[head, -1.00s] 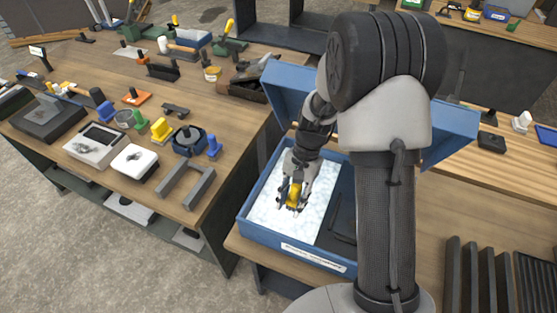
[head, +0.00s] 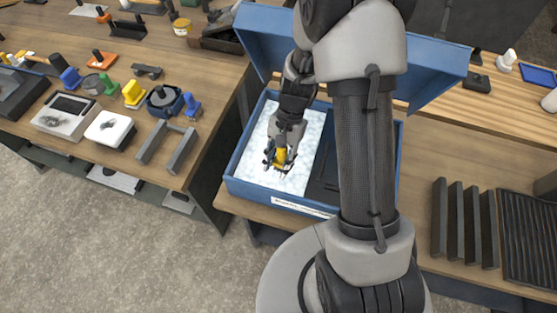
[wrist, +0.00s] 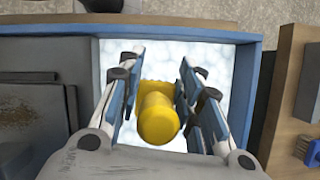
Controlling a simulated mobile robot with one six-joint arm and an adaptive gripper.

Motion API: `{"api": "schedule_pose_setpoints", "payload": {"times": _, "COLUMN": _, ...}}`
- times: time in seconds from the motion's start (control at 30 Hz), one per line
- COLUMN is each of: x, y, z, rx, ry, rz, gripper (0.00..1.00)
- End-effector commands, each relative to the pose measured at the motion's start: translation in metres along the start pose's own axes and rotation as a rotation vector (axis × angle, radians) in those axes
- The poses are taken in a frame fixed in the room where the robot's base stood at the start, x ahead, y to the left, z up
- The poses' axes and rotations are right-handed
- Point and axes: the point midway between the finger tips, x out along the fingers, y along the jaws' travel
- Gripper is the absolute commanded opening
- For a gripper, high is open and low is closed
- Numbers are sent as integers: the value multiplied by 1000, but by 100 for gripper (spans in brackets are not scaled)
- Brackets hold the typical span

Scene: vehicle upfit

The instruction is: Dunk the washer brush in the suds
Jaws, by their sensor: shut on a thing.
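The washer brush (wrist: 160,115) is yellow, and its rounded handle end faces the wrist camera. My gripper (wrist: 160,88) is shut on it, with one finger on each side. In the head view my gripper (head: 280,160) points down over the white, foamy suds (head: 293,178) in the left part of a blue bin (head: 232,186). The yellow brush (head: 281,155) shows between the fingers. The brush's lower end is hidden, so I cannot tell how deep it sits in the suds. The suds also show around the brush in the wrist view (wrist: 215,65).
The blue bin's raised lid (head: 265,35) stands behind it, and its right part is dark. Dark slotted racks (head: 465,225) stand at right. The left bench holds a grey U-shaped bracket (head: 167,147), a white box (head: 110,129) and several coloured tools.

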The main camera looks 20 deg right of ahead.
Motion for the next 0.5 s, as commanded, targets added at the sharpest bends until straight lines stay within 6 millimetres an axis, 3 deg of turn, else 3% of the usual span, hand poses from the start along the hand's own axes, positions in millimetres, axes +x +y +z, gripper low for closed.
{"api": "schedule_pose_setpoints", "payload": {"times": 0.5, "x": 55, "y": 0, "z": -23, "rx": 0, "ry": 0, "rz": -1, "gripper": 0}}
